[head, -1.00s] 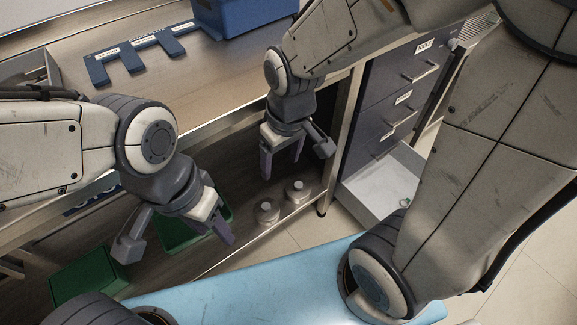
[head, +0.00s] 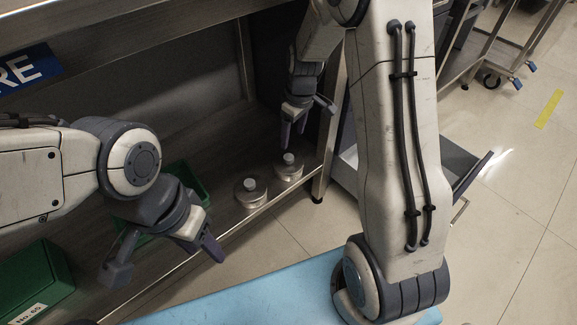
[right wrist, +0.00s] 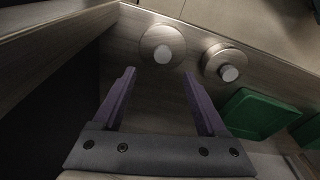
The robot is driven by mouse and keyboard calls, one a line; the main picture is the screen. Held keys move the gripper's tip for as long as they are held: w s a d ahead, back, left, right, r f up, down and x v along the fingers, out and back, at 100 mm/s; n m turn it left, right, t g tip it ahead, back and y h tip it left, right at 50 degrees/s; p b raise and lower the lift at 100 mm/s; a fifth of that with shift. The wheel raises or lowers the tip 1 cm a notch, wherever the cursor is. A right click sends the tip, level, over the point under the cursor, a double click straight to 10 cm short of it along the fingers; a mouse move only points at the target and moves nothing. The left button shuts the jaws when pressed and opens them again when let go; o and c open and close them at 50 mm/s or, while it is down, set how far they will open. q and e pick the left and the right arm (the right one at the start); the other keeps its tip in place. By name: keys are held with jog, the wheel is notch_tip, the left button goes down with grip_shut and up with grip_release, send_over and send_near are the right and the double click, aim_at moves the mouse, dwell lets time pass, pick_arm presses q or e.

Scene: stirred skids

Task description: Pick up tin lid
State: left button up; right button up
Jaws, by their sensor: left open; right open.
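Two round metal tins with lids and pale knobs stand on the lower shelf. One tin (head: 288,172) is nearer the shelf's right end, and the other tin (head: 250,197) is to its left. In the right wrist view the first tin (right wrist: 160,36) lies just beyond my fingertips and the other tin (right wrist: 214,54) is to its right. My right gripper (head: 293,140) is open and empty above and behind the right tin, apart from it. Its purple fingers also show in the right wrist view (right wrist: 160,74). My left gripper (head: 212,248) is open and empty in front of the shelf edge.
A green bin (head: 38,285) with a label is on the shelf at the left. Another green bin (head: 192,182) is partly hidden behind my left gripper. The bench top is above the shelf, and a table leg (head: 321,180) is at the right. An open drawer is partly hidden by my arm.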

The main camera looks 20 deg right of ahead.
jog(key=b, duration=0.2)
send_over(289, 157)
jog(key=f, duration=0.4)
jog(key=shift+d+f, duration=0.25)
jog(key=shift+d, duration=0.05)
jog(key=f+b, duration=0.4)
jog(key=f, duration=0.1)
jog(key=shift+a+b, duration=0.3)
jog(key=shift+b, duration=0.1)
jog(key=shift+r, duration=0.1)
grip_shut()
